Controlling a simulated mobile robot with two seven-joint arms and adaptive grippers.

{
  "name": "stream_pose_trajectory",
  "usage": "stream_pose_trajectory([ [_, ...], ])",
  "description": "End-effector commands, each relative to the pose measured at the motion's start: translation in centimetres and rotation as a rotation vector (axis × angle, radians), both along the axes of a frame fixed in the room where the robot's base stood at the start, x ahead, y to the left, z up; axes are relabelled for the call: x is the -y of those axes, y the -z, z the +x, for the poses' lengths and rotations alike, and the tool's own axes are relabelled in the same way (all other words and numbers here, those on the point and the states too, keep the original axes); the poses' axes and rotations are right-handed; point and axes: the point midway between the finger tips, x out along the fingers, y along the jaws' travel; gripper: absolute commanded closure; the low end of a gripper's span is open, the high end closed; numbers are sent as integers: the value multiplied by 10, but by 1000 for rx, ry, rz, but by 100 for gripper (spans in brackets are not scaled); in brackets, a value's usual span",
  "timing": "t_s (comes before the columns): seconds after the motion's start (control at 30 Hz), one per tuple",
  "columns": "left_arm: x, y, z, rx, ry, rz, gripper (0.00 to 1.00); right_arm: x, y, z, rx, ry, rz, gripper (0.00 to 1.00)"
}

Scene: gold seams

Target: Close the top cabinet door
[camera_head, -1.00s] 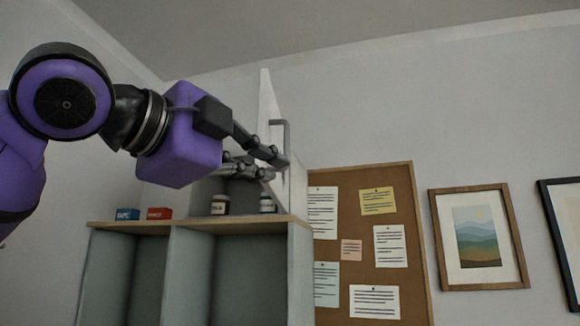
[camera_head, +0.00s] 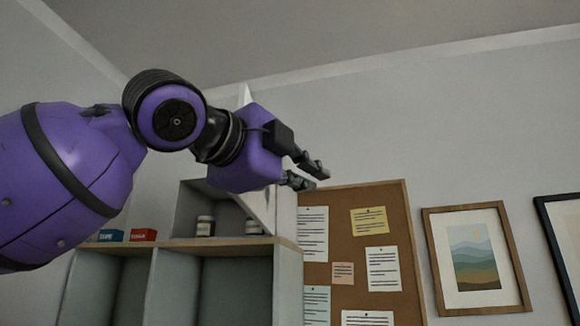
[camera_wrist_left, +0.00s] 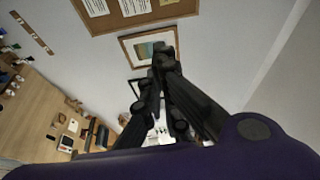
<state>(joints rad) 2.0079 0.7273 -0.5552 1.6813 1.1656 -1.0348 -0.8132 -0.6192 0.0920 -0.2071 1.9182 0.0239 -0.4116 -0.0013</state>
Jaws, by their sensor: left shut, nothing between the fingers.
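The top cabinet (camera_head: 187,207) is an open grey box on the wooden top of a shelf unit. Its white door (camera_head: 286,212) stands open at the right side, seen at a steep angle, with its top corner showing above my wrist. My left gripper (camera_head: 319,179) is in front of the door and reaches past it to the right. Its fingers are shut and empty; they also show in the left wrist view (camera_wrist_left: 165,58). The gripper hides the middle of the door and its handle. I cannot tell whether it touches the door. My right gripper is out of view.
Jars (camera_head: 206,226) stand inside the cabinet. A blue box (camera_head: 111,236) and a red box (camera_head: 144,235) sit left of it on the unit's wooden top (camera_head: 225,243). A cork board (camera_head: 395,215) and a framed picture (camera_head: 475,262) hang on the wall at the right.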

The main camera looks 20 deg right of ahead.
Motion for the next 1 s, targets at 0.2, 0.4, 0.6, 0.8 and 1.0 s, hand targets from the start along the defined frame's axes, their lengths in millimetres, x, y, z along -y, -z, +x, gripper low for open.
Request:
stream_pose_trajectory([
  [0.2,-24,0,16,-2,-5,-5,100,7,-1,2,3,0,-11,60],
  [0.4,-28,1,19,-1,-4,-4,100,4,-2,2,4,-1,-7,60],
  [0.6,-28,1,19,-1,-4,-4,100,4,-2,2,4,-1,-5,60],
  [0.8,-31,2,20,-5,19,-4,100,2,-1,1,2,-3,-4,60],
  [1.0,-40,2,22,-6,89,-6,100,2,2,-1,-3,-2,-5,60],
])
